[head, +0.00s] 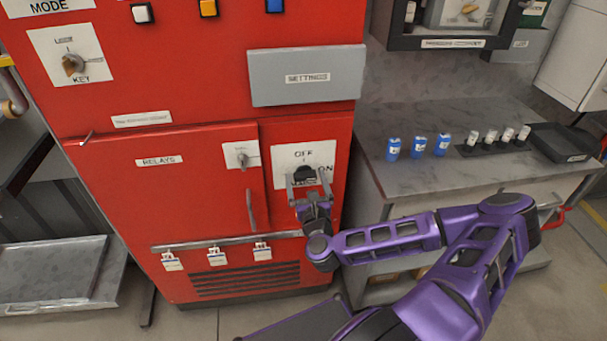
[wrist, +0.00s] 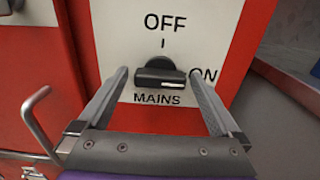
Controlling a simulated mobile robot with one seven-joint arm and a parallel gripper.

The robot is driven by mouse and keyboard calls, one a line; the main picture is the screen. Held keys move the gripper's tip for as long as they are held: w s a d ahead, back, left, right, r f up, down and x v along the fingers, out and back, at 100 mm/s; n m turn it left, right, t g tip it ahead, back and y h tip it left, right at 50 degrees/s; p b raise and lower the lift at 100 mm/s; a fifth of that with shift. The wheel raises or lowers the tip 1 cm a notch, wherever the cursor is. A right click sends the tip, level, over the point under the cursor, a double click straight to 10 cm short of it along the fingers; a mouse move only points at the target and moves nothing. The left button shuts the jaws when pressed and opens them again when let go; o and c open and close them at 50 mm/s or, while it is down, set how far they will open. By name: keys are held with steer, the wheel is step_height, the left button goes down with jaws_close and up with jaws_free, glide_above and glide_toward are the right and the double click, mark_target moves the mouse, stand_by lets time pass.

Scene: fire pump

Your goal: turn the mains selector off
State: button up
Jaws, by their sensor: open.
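The mains selector (head: 305,174) is a black knob on a white plate marked OFF at the top and ON at the right, low on the red cabinet. In the wrist view the knob (wrist: 160,77) lies sideways, with its white pointer line toward ON. My gripper (head: 311,192) is at the plate, its fingers open on the left and right of the knob. In the wrist view my gripper (wrist: 163,82) has a gap between each finger and the knob. The MAINS label (wrist: 157,98) is just below the knob.
The relays door (head: 165,190) with its handle (head: 251,210) is left of the selector. A rail with several padlocks (head: 216,257) runs below. A grey workbench (head: 450,195) on the right holds blue cylinders (head: 419,146) and a dark tray (head: 563,143).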

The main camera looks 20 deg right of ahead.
stand_by(0.3)
steer(key=c, duration=1.2)
steer(key=shift+c, duration=0.2)
steer(key=shift+r+n, duration=0.1)
steer(key=shift+n, duration=0.3)
steer(key=n, duration=0.4)
steer(key=shift+w, duration=0.1)
steer(key=n+p, duration=0.1)
steer(key=n, duration=0.3)
steer(key=shift+n, duration=0.3)
steer(key=n, duration=0.4)
steer(key=shift+n, duration=2.1)
